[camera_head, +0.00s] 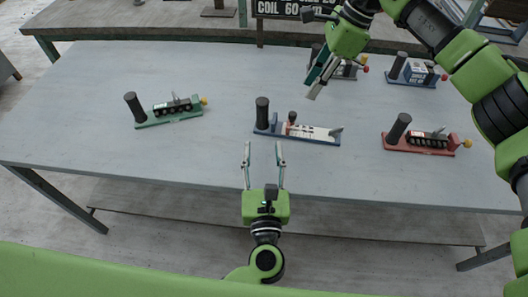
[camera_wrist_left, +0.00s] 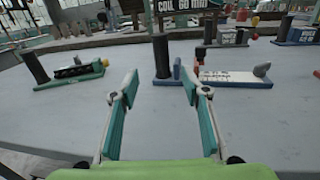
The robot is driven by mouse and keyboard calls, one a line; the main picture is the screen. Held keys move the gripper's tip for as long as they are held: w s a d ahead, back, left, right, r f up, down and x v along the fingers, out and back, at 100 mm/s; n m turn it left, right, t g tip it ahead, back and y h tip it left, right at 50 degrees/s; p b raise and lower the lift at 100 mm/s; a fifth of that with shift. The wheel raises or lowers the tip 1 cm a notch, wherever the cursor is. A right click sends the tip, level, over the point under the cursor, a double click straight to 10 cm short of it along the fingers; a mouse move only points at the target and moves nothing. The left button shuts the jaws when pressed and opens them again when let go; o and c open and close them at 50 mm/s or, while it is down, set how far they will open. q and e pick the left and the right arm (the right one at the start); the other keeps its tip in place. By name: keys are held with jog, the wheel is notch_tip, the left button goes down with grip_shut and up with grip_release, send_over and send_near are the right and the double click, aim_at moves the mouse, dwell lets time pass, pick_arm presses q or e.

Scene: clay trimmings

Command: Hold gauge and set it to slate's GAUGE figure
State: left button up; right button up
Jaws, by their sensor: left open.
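A blue-based gauge (camera_head: 309,134) with a white marked scale, a dark upright post (camera_head: 262,111) at its left end and a small red-and-dark slider (camera_head: 291,118) lies mid-table. It also shows in the left wrist view (camera_wrist_left: 235,79), its post (camera_wrist_left: 161,58) beyond my fingers. The black slate (camera_head: 278,8) at the back reads "COIL 60"; its upper part is cut off, and no GAUGE figure is readable. My left gripper (camera_head: 263,147) is open and empty, in front of the gauge. My right gripper (camera_head: 318,78) hangs above the table behind it; its finger gap is unclear.
A green-based device (camera_head: 168,122) stands at left and a red-based one (camera_head: 428,148) at right, each with a dark post. A blue-based device (camera_head: 415,74) and another (camera_head: 345,70) partly behind my right gripper stand farther back. The table's front left (camera_head: 130,165) is clear.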

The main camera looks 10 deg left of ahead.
aim_at(262, 117)
pick_arm(q)
jog(key=shift+w+f, duration=0.1)
jog(key=shift+w, duration=0.25)
jog(key=w, duration=0.4)
jog(key=w+a, duration=0.1)
jog(key=w, duration=0.8)
jog(key=shift+w+a, duration=0.15)
jog(key=shift+a, duration=0.25)
